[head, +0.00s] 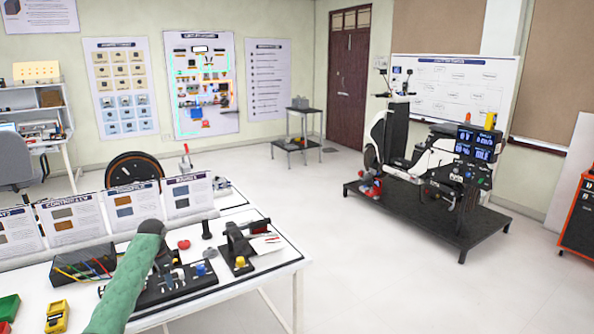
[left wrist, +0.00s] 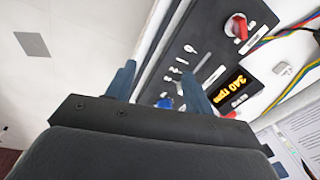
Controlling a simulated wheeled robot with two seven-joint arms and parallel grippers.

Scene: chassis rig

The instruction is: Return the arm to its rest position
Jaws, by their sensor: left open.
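My left arm, in a green sleeve, rises from the bottom left of the head view and bends over the white table (head: 258,277). In the left wrist view my left gripper (left wrist: 160,90) has its two blue-grey fingers spread apart, with nothing visible between them. Beyond the fingers lies a black control panel (left wrist: 205,30) with a red knob (left wrist: 237,28) and a lit orange display (left wrist: 230,90). The gap between fingertips and panel is hard to judge. My right arm and gripper do not show.
A red part (head: 184,244), a lever device (head: 238,250), a yellow meter (head: 56,316) and a wire box (head: 85,266) crowd the table. Signboards (head: 132,205) stand along its back. A white scooter rig (head: 400,140) stands on a black platform (head: 425,222); open floor lies between.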

